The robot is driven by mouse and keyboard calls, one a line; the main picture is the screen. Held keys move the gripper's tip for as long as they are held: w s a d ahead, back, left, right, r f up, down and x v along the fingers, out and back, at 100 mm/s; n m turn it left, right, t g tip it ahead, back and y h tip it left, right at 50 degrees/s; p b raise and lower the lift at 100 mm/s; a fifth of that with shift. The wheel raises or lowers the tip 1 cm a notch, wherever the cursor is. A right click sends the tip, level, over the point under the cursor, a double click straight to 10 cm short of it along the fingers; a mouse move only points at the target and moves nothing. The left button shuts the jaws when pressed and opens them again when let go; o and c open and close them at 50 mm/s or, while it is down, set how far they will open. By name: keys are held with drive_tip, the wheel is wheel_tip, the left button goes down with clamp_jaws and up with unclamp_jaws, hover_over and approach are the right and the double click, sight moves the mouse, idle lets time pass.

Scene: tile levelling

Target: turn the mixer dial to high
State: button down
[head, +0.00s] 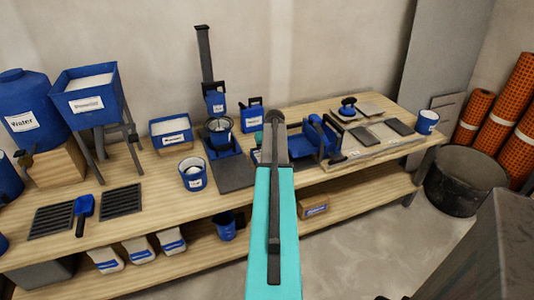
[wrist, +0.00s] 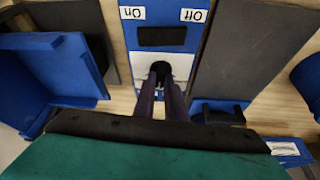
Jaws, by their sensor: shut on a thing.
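The mixer (head: 215,103) stands at the back of the bench, with a tall dark post and a bucket (head: 220,133) under its head. In the wrist view my gripper (wrist: 160,84) points at a blue and white panel (wrist: 139,61). Its two dark fingers are shut on a small black knob (wrist: 160,68) on the white part, which I take to be the dial. The fingers hide part of the knob, and its pointer setting cannot be read. Upside-down labels "On" (wrist: 132,13) and "Off" (wrist: 194,15) flank a dark rectangle. In the head view my arm hides the knob.
Dark slabs (wrist: 240,50) and a blue part (wrist: 50,70) lie close beside the panel. A blue-and-white cup (head: 193,175) stands left of my arm. Tiles (head: 365,135) and a blue cup (head: 427,122) are at the right. A lower shelf (head: 190,265) holds bags.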

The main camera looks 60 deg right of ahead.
drive_tip(key=m, duration=0.2)
drive_tip(key=m+g, duration=0.1)
drive_tip(key=m+g+h, duration=0.1)
drive_tip(key=m, duration=0.1)
drive_tip(key=shift+w+a+f+m, duration=0.1)
drive_tip(key=shift+w+a+m, duration=0.1)
drive_tip(key=shift+w+m, duration=0.1)
drive_tip(key=shift+w+a+m+g+b, duration=0.1)
drive_tip(key=shift+m+g+b, duration=0.25)
drive_tip(key=shift+m, duration=0.9)
drive_tip(key=shift+w+m+g+b, duration=0.1)
drive_tip(key=shift+m+g, duration=0.45)
drive_tip(key=shift+m, duration=0.7)
drive_tip(key=c, duration=1.8)
unclamp_jaws()
drive_tip(key=shift+s, duration=0.15)
drive_tip(key=shift+r, duration=0.2)
drive_tip(key=shift+a+r, duration=0.15)
drive_tip(key=shift+r, duration=0.35)
drive_tip(key=b+v, duration=0.1)
drive_tip(key=v, duration=1.1)
drive_tip(key=shift+a+r, duration=0.15)
drive_tip(key=shift+a, duration=0.1)
